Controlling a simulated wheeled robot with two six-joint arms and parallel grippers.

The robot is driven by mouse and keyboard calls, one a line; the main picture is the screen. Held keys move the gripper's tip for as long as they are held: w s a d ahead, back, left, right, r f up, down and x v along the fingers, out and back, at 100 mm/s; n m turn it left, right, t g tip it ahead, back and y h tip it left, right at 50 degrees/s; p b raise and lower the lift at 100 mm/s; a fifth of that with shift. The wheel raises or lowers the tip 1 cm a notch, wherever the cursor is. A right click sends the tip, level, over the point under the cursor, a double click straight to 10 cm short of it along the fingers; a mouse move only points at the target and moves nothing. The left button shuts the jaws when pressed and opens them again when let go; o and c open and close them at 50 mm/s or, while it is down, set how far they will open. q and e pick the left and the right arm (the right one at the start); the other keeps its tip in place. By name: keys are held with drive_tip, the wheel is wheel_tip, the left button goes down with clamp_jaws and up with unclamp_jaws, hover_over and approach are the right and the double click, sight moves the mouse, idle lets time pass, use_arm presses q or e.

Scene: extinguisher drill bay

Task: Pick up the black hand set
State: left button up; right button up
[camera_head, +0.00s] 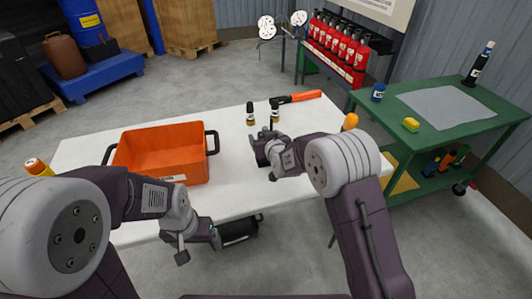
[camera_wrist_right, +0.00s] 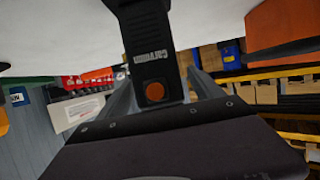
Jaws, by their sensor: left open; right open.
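The black hand set (camera_wrist_right: 150,45) shows in the right wrist view, with white "Carvalion"-like lettering and a round orange button. It lies between the two fingers of my right gripper (camera_wrist_right: 155,95), which is open around it. In the head view my right gripper (camera_head: 264,150) is over the white table, right of the orange crate; the hand set is mostly hidden there by the gripper and wrist. My left gripper (camera_head: 200,243) is open and empty, low in front of the table's near edge.
The white table (camera_head: 235,185) bears an orange crate (camera_head: 160,165) with black handles, two small dark bottles (camera_head: 251,114) (camera_head: 275,110) and an orange-and-black tool (camera_head: 297,97). A green cart (camera_head: 450,135) stands at the right. Red extinguishers (camera_head: 340,45) stand behind.

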drive_tip(key=shift+x, duration=0.95)
drive_tip(key=shift+s+d, duration=0.1)
clamp_jaws()
drive_tip(key=shift+r, duration=0.1)
drive_tip(key=s+d+r+p, duration=0.2)
drive_tip(key=d+r, duration=0.9)
drive_tip(key=shift+s+d+p, duration=0.2)
drive_tip(key=shift+s+p, duration=0.1)
